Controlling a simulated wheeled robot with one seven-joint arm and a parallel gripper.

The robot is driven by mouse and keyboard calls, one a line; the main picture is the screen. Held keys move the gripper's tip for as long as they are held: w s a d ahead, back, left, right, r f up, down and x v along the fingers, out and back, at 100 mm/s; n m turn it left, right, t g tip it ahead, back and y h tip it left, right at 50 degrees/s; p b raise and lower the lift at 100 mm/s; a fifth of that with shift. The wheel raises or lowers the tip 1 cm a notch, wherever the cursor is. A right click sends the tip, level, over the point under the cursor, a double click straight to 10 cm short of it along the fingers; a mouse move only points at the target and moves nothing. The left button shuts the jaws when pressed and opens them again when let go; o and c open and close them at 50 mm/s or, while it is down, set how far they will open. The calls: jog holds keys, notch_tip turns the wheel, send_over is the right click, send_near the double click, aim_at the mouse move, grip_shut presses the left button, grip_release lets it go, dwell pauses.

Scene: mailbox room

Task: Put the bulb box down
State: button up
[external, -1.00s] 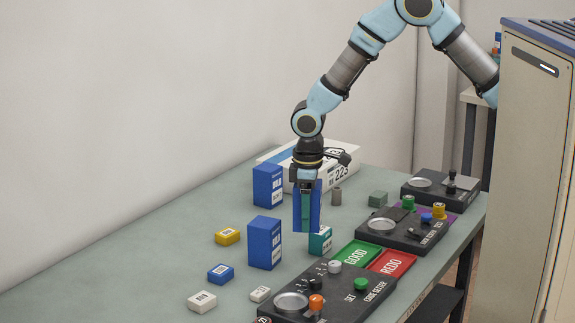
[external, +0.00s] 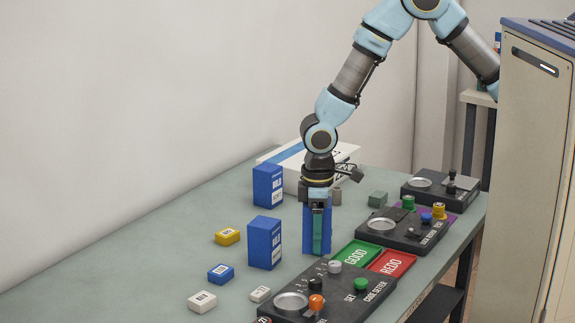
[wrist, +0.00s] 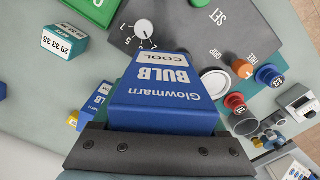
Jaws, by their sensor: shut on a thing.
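The bulb box is a blue box marked "Glowmarn BULB COOL"; it shows large in the wrist view (wrist: 165,95). My gripper (external: 317,228) is shut on it and points down over the grey table (external: 130,275). In the external view the blue of the bulb box (external: 326,222) shows beside the fingers. The lower end of the box is close to the table; I cannot tell whether it touches.
Two blue boxes (external: 264,243) (external: 267,185) stand to the left. Small yellow (external: 227,236), blue (external: 220,273) and white (external: 202,302) boxes lie nearby. Green (external: 355,254) and red (external: 392,263) trays and black control panels (external: 340,295) are at the right. A teal box (wrist: 65,42) shows in the wrist view.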

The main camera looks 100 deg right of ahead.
jog(key=s+d+m+b, duration=0.3)
jog(key=d+m+b, duration=0.35)
jog(key=d, duration=1.75)
notch_tip(320, 180, down, 6)
jog(key=shift+s+r+p, duration=0.15)
jog(key=shift+r+p, duration=0.05)
jog(key=shift+p, duration=0.3)
jog(key=shift+f+p, duration=0.55)
jog(key=shift+f, duration=1.75)
jog(key=shift+f, duration=0.1)
jog(key=o, duration=1.3)
